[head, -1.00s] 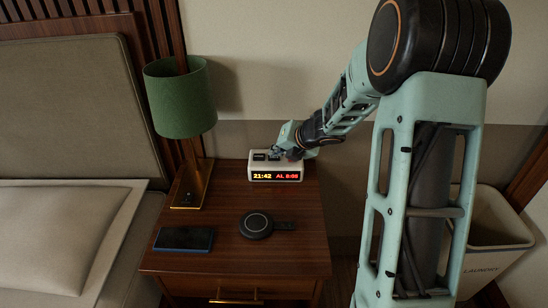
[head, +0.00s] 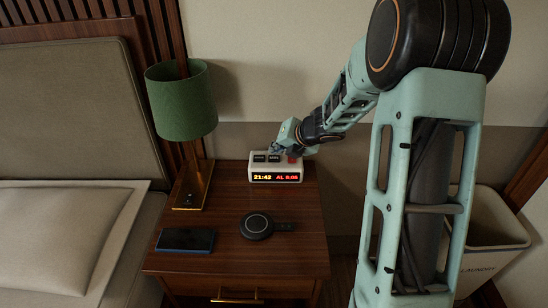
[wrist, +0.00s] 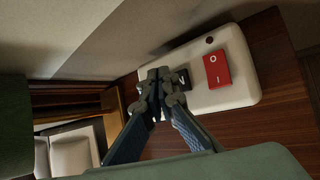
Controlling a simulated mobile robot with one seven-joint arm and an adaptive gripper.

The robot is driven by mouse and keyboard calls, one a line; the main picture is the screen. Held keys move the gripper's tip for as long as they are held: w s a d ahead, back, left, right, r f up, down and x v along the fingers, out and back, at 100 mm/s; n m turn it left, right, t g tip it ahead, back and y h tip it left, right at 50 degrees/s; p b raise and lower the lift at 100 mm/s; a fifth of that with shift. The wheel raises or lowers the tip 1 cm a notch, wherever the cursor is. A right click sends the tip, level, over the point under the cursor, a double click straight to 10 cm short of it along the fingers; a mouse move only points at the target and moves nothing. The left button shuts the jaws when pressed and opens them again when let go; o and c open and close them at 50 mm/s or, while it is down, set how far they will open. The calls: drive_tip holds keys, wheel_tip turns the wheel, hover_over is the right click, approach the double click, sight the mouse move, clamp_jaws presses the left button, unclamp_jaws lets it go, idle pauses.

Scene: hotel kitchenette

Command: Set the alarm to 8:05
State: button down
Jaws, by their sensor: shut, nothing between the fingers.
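The alarm clock (head: 262,178) is a cream box at the back of the nightstand. In the wrist view the red switch (wrist: 217,69) is marked O and I. My gripper (wrist: 163,92) is shut and empty, over or at a black button (wrist: 184,79), which it partly hides. In the head view my gripper (head: 277,150) is just above the clock's back edge; contact is unclear.
A green lamp (head: 181,105) stands left of the clock. A phone (head: 186,240) and a round black charger (head: 256,226) lie in front on the nightstand (head: 220,265). The wall is close behind. A bed is at left and a laundry bin (head: 495,240) at right.

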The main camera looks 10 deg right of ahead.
sight(276, 159)
wheel_tip(276, 159, up, 5)
drive_tip(key=p, duration=0.4)
drive_tip(key=shift+p, duration=0.3)
drive_tip(key=shift+f, duration=0.1)
